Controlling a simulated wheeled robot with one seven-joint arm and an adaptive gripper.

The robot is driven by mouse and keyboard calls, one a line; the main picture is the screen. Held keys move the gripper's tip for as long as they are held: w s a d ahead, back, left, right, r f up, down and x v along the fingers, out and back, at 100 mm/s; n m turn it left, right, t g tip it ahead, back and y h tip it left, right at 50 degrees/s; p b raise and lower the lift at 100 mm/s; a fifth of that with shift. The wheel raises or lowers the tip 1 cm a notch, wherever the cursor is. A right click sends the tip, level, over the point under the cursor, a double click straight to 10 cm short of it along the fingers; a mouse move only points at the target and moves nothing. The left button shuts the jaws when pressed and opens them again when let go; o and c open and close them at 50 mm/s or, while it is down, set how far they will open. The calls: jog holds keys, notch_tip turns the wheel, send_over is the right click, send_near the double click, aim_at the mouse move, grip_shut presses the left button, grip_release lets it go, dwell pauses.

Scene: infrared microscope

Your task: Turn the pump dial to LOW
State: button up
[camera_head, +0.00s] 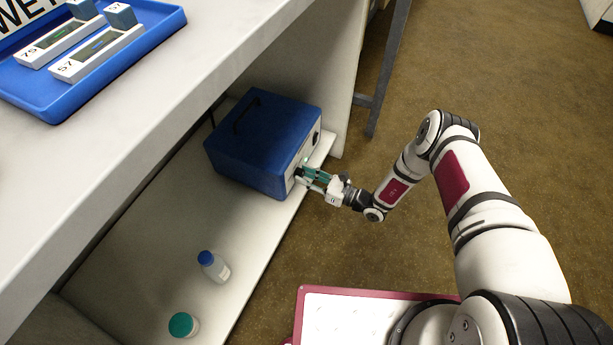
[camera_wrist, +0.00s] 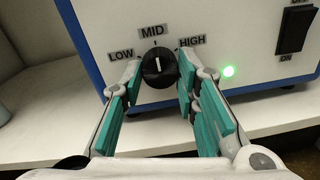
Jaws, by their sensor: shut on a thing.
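The pump is a blue box (camera_head: 262,140) on the low shelf, its pale front panel (camera_wrist: 240,45) facing my arm. The black round dial (camera_wrist: 157,68) sits on this panel below the labels LOW (camera_wrist: 121,56), MID (camera_wrist: 152,31) and HIGH (camera_wrist: 192,41). Its white mark points up toward MID. My gripper (camera_wrist: 160,72) has its teal-padded fingers shut on the dial, one on each side. In the head view, my gripper (camera_head: 308,174) is at the front of the box, where the dial is hidden.
A green light (camera_wrist: 228,71) glows right of the dial, and a black switch (camera_wrist: 295,30) is farther right. A blue-capped bottle (camera_head: 213,266) and a green-capped jar (camera_head: 184,325) stand on the shelf (camera_head: 130,235). The worktop (camera_head: 150,100) overhangs the shelf.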

jog(key=n, duration=1.1)
jog(key=shift+n+y+p, duration=0.3)
jog(key=shift+n, duration=0.4)
jog(key=o, duration=1.2)
jog(key=shift+c, duration=0.2)
jog(key=v, duration=1.2)
jog(key=shift+w, duration=0.15)
jog(key=shift+d, duration=0.1)
